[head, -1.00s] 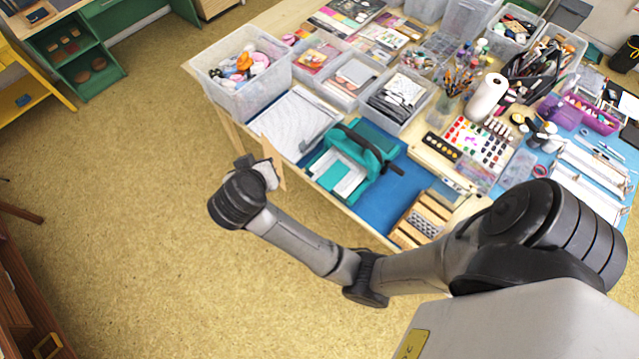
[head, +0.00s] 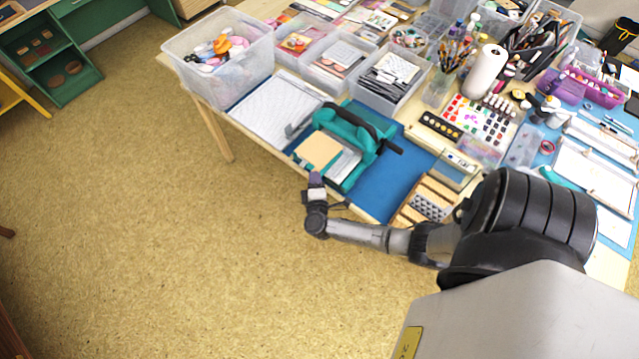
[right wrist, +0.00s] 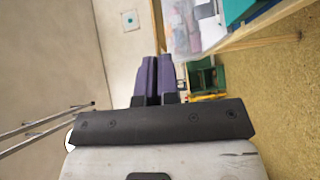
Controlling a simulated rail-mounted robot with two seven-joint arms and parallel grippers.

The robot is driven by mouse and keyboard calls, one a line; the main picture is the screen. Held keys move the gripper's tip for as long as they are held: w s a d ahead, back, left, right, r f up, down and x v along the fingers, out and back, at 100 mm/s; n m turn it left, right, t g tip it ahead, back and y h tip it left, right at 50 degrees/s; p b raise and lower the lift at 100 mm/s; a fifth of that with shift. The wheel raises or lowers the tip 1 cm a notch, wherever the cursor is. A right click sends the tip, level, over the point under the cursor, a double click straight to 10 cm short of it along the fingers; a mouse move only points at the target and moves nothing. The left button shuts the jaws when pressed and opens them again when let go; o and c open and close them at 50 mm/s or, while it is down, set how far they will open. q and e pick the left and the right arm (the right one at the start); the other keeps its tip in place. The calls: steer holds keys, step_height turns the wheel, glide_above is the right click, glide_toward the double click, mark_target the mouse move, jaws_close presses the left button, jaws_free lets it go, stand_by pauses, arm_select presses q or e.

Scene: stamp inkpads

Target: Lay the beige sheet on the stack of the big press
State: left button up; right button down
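The big press (head: 361,132), teal with a dark handle, stands near the table's front edge in the head view. The beige sheet (head: 318,150) lies nearly flat over its front left part and hides what is beneath; I cannot tell whether it touches. A pale part of the press bed or stack (head: 345,165) shows to the right of the sheet. My right gripper (head: 315,178), with purple fingertips, is at the sheet's front edge and looks shut on it. In the right wrist view the fingers (right wrist: 158,78) are close together, with a thin dark strip beyond. My left gripper is not in view.
A grey gridded board (head: 278,108) lies left of the press, with a clear bin (head: 225,80) behind it. A tray of dark and pale sheets (head: 388,85) stands behind the press. A blue mat (head: 397,180) is bare to its right, before a wooden rack (head: 428,200).

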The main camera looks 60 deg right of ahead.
steer(key=shift+s+d+f+n+t, duration=0.2)
steer(key=shift+s+d+f, duration=0.15)
steer(key=shift+f, duration=0.2)
steer(key=shift+s+d+f+n+t, duration=0.2)
steer(key=shift+d+f, duration=0.1)
steer(key=shift+f, duration=0.25)
steer(key=shift+s+f, duration=0.1)
steer(key=shift+f, duration=0.65)
steer(key=shift+f, duration=0.2)
